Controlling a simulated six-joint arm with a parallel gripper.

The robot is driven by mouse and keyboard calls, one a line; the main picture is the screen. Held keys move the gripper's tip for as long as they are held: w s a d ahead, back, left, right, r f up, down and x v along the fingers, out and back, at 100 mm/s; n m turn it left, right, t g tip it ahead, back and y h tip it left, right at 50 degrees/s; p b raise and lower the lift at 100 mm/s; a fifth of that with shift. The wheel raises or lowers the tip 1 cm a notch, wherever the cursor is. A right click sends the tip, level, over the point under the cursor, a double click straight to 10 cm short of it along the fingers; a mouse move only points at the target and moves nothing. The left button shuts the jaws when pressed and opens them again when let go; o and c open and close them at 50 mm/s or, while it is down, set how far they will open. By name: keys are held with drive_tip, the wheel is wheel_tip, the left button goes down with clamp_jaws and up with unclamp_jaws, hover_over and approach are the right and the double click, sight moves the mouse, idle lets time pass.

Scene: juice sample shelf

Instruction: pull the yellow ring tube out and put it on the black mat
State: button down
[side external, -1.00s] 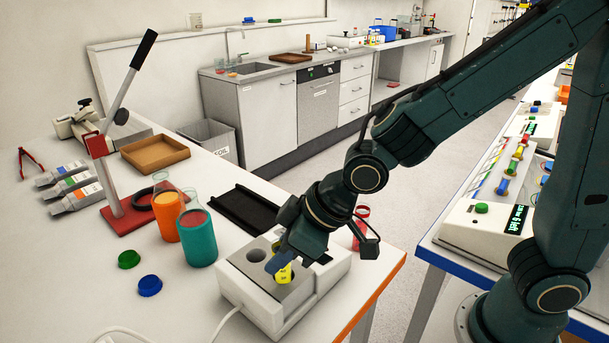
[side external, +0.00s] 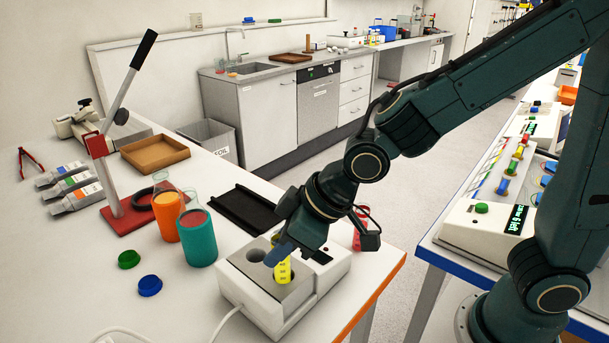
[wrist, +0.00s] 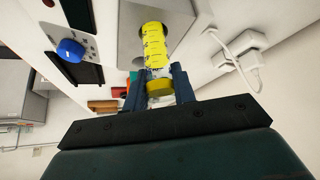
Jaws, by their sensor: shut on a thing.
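My gripper (side external: 279,250) is shut on the yellow ring tube (side external: 283,271) above the white block (side external: 262,304) with a grey top. In the wrist view my gripper (wrist: 157,75) grips the tube (wrist: 153,42) just beyond its yellow ring (wrist: 160,87). The tube has a yellow label with dark marks and looks close to upright. I cannot tell whether its lower end is still inside its hole. The black mat (side external: 240,207) lies bare on the bench behind the block, with raised edges.
An open hole (side external: 256,255) is beside the tube. A teal beaker (side external: 197,240) and an orange flask (side external: 167,215) stand left of the block and mat. Green (side external: 129,259) and blue (side external: 149,285) caps lie at the left front.

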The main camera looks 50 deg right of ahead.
sight(273, 236)
drive_tip(key=shift+r, duration=1)
drive_tip(key=shift+r, duration=0.7)
drive_tip(key=shift+r, duration=0.3)
drive_tip(key=shift+r, duration=0.1)
